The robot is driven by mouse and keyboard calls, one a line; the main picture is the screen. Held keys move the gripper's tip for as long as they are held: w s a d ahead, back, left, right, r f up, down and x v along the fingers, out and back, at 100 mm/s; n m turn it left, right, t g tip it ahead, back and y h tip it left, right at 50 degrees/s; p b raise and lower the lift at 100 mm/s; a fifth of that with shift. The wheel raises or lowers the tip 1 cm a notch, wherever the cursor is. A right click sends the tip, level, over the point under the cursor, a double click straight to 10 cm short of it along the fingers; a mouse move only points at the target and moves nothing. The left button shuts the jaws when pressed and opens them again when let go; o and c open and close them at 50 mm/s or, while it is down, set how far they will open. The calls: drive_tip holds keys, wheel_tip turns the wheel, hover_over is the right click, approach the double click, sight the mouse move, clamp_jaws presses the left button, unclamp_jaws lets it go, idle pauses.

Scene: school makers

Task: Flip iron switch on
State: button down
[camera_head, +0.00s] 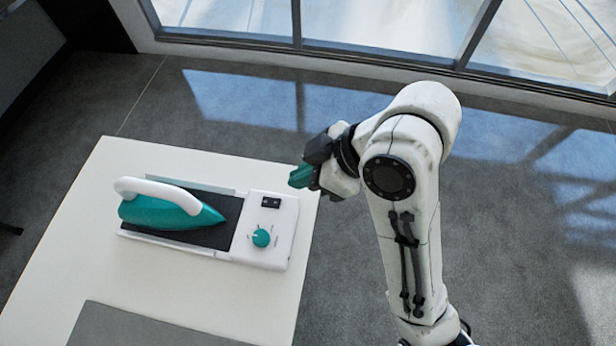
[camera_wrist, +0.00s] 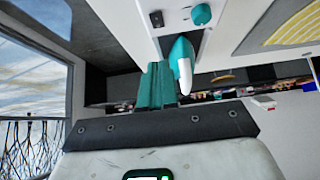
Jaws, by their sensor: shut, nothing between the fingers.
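The iron (camera_head: 170,210) is teal with a white handle and lies on the dark pad of a white station on the table. The station's control panel (camera_head: 282,236) has a small black rocker switch (camera_head: 270,202) and a teal knob (camera_head: 261,238). I cannot tell which way the switch is set. My gripper (camera_head: 301,177) has teal fingers, is shut and empty, and appears above the table's right edge, up and right of the switch in the head view. In the wrist view, the switch (camera_wrist: 156,19) and knob (camera_wrist: 201,14) show beyond the fingers (camera_wrist: 155,88); the iron (camera_wrist: 182,66) is just right of them.
The white table (camera_head: 190,292) has a grey mat (camera_head: 140,328) at its near edge. Bare table lies between mat and station. Dark floor (camera_head: 540,240) is open right of the table, and a window (camera_head: 390,25) runs along the back. Cluttered shelving (camera_wrist: 215,95) shows in the wrist view.

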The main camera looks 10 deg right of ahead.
drive_tip(key=b, duration=0.4)
hover_over(272, 202)
drive_tip(key=d, duration=0.2)
drive_tip(key=f, duration=0.3)
drive_tip(key=s+f, duration=0.1)
drive_tip(key=f, duration=0.1)
drive_tip(key=shift+d+f, duration=0.15)
drive_tip(key=shift+d, duration=0.05)
wheel_tip(272, 202, down, 3)
drive_tip(key=shift+f, duration=0.65)
drive_tip(key=shift+b, duration=0.3)
